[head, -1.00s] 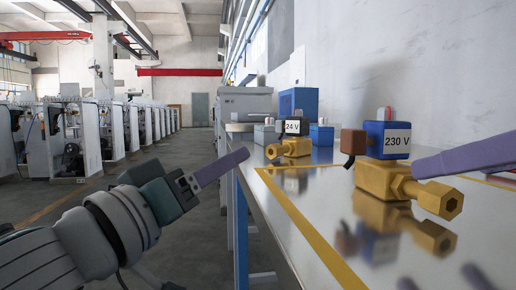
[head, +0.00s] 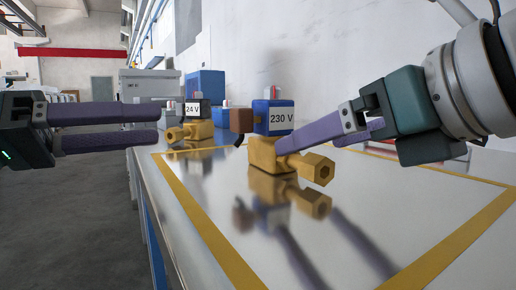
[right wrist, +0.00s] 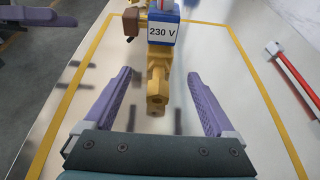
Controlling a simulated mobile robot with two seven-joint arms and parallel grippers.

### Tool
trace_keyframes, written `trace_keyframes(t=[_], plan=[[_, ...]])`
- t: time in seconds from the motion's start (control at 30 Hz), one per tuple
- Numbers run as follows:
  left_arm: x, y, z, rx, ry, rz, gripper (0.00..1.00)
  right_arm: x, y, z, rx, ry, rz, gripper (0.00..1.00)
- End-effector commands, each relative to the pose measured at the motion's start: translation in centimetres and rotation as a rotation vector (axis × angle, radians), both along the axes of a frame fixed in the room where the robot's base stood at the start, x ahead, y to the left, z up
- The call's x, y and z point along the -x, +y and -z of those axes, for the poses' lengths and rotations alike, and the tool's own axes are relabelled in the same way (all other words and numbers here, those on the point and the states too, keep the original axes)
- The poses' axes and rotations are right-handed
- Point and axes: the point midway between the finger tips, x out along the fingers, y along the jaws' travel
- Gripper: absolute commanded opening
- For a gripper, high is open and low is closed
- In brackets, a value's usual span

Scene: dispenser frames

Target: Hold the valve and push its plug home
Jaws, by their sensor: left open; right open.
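The 230 V valve (head: 272,152) stands upright on the table, with a blue coil (head: 272,108), a brass body and a brown plug (head: 241,120) on the coil's left side. In the right wrist view a narrow strip shows between the plug (right wrist: 131,20) and the coil (right wrist: 162,30). My right gripper (head: 310,146) is open; in its wrist view (right wrist: 158,73) the brass end (right wrist: 157,95) lies between the fingers, apart from both. My left gripper (head: 160,125) is open and empty, left of the valve, its fingers pointing right.
A second valve marked 24 V (head: 193,121) stands farther back on the table. Blue and grey boxes (head: 206,88) are behind it. Yellow tape (head: 205,215) outlines the shiny tabletop (head: 340,235). A red and white bar (right wrist: 290,75) lies at the right. The wall is behind.

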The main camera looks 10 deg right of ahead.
Motion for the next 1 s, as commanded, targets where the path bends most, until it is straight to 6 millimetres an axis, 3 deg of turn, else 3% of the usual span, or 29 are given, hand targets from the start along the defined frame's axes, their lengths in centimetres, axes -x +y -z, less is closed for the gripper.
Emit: trace_keyframes(t=[0.2, 0.4, 0.83, 1.0], plan=[[0.0, 0.0, 0.0, 0.001, 0.000, 0.000, 0.50, -3.6, 1.1, 1.6, 0.001, 0.000, -0.001, 0.90], [0.0, 0.0, 0.0, 0.002, -0.002, 0.000, 0.50, -5.9, 1.8, 2.6, 0.000, 0.001, 0.000, 0.90], [0.0, 0.0, 0.0, 0.002, -0.002, 0.000, 0.50, -6.7, 2.0, 3.0, 0.000, 0.000, -0.001, 0.90], [0.0, 0.0, 0.0, 0.002, -0.002, 0.000, 0.50, -6.7, 2.0, 2.9, 0.000, 0.000, 0.000, 0.71]])
